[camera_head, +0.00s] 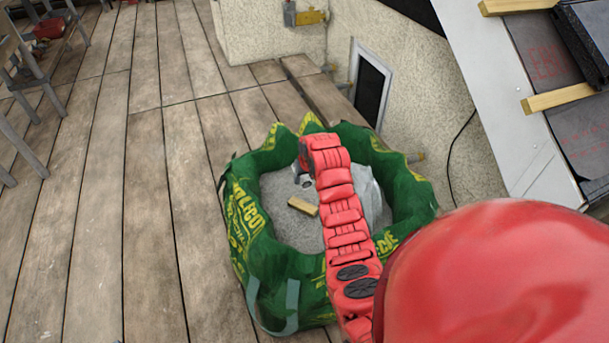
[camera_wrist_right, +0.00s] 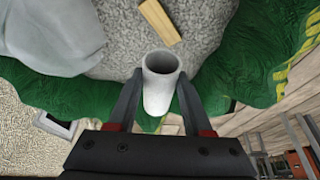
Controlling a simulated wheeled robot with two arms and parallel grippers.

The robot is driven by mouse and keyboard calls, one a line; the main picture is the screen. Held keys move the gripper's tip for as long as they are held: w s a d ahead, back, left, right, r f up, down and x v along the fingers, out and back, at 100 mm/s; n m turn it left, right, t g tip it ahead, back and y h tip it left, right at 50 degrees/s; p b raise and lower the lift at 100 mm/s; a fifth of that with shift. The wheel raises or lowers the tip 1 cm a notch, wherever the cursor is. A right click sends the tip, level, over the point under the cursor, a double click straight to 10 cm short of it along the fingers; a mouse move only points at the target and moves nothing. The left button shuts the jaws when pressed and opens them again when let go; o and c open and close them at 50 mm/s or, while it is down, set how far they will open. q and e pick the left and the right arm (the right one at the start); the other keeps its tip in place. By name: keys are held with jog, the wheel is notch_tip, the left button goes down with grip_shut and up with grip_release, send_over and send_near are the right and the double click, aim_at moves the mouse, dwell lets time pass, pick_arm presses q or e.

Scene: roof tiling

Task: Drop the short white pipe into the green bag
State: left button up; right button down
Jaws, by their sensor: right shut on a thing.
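The green bag (camera_head: 265,270) stands open on the wooden deck, with yellow lettering on its side and grey gravel-like fill inside. My right arm reaches over it, and my right gripper (camera_head: 303,180) is above the bag's opening. In the right wrist view the short white pipe (camera_wrist_right: 160,85) is held between the two dark fingers of my right gripper (camera_wrist_right: 157,100). The pipe's open end points toward the bag's inside, and the green rim (camera_wrist_right: 245,55) lies behind and below it. My left gripper does not show.
A small wooden block (camera_head: 303,206) and a pale grey sheet (camera_head: 372,200) lie inside the bag. A rough beige wall (camera_head: 415,110) with a small window stands behind. A sloping roof (camera_head: 545,60) with battens is at the right. The deck (camera_head: 140,200) at the left is mostly clear.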

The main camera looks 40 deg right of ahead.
jog(key=shift+c, duration=1.2)
grip_release()
jog(key=p+v, duration=0.9)
jog(key=v, duration=0.8)
jog(key=shift+s+r, duration=0.15)
jog(key=shift+r, duration=0.05)
jog(key=shift+a, duration=0.1)
